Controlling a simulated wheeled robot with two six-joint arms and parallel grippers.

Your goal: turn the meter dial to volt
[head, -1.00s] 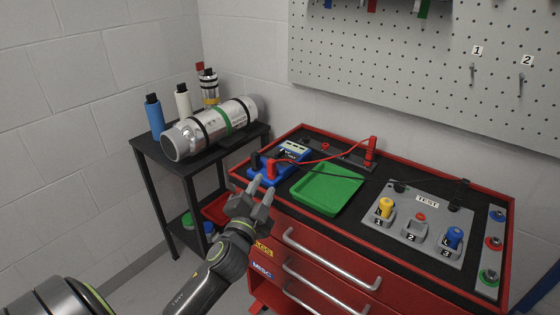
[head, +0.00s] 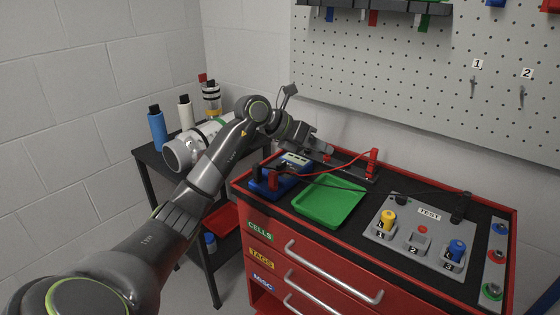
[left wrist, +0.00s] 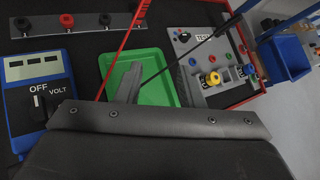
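The blue meter (head: 288,182) sits at the left end of the red cabinet's top, partly behind my left arm. In the left wrist view the meter (left wrist: 37,83) shows a pale display and a black dial (left wrist: 40,106) with a white mark, which looks to point up towards OFF. The word VOLT is printed right of the dial. My left gripper (head: 322,150) hangs above and behind the meter, apart from the dial. One finger (left wrist: 130,84) shows in the left wrist view; the gap cannot be made out. My right gripper is not in view.
A green tray (head: 328,202) lies right of the meter. A red lead (head: 345,166) and a black lead (head: 400,190) cross over it. A grey TEST panel (head: 420,232) stands further right. A side table (head: 150,160) with a metal cylinder (head: 178,157) and bottles stands left.

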